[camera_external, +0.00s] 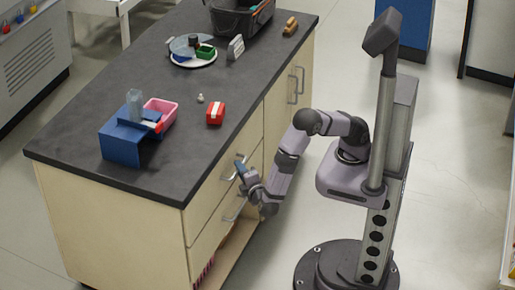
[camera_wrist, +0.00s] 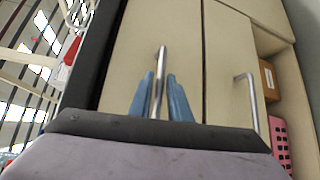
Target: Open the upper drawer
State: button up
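The upper drawer (camera_wrist: 131,52) has a pale wooden front and a metal bar handle (camera_wrist: 160,62). In the external view the upper drawer (camera_external: 210,196) sits just under the dark countertop and looks shut. My gripper (camera_external: 240,168) is at its handle. In the wrist view the blue fingers of my gripper (camera_wrist: 163,92) stand close on either side of the handle bar, with the bar between them. I cannot tell whether both fingers press on it. Part of the handle is hidden by the fingers in the external view.
The lower drawer (camera_wrist: 226,65) has its own handle (camera_wrist: 250,100) beside my fingers. An open shelf below holds a pink basket (camera_wrist: 281,140). The countertop (camera_external: 85,105) bears a blue stand (camera_external: 128,137), a pink bin (camera_external: 162,113) and a red box (camera_external: 215,113). Floor before the drawers looks clear.

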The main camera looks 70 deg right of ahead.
jog(key=shift+x, duration=0.85)
grip_shut()
jog(key=s+p, duration=0.3)
jog(key=s, duration=1.9)
jog(key=shift+s, duration=0.3)
grip_release()
